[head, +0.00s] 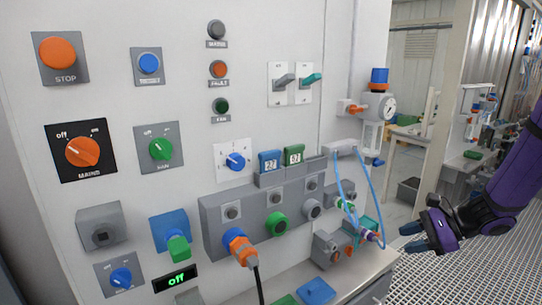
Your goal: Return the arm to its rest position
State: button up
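My purple arm (515,175) reaches in from the right edge. My gripper (411,238) is at its lower left end, with dark fingers and blue tips. The two tips are apart and I see nothing between them. The gripper is in front of the metal grating floor, to the right of the control panel, and looks clear of the panel and its fittings.
The white control panel (110,20) with knobs, buttons and sockets fills the left. Blue hoses (366,185) and a connector (370,236) stand out just left of my gripper. A gauge (386,107) is above. The grating floor (450,275) below is open.

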jog(key=s+a+r+n+g+h, duration=0.35)
jog(key=s+a+r+n, duration=0.25)
jog(key=s+r+n, duration=0.5)
jog(key=s+d+r+n+t+h, duration=0.2)
jog(key=s+r+n+t+h, duration=0.2)
jog(key=s+r, duration=0.7)
jog(key=shift+s+n+t+h, duration=0.35)
jog(key=shift+s+n+h, duration=0.55)
jog(key=shift+h, duration=0.55)
jog(key=shift+w, duration=0.15)
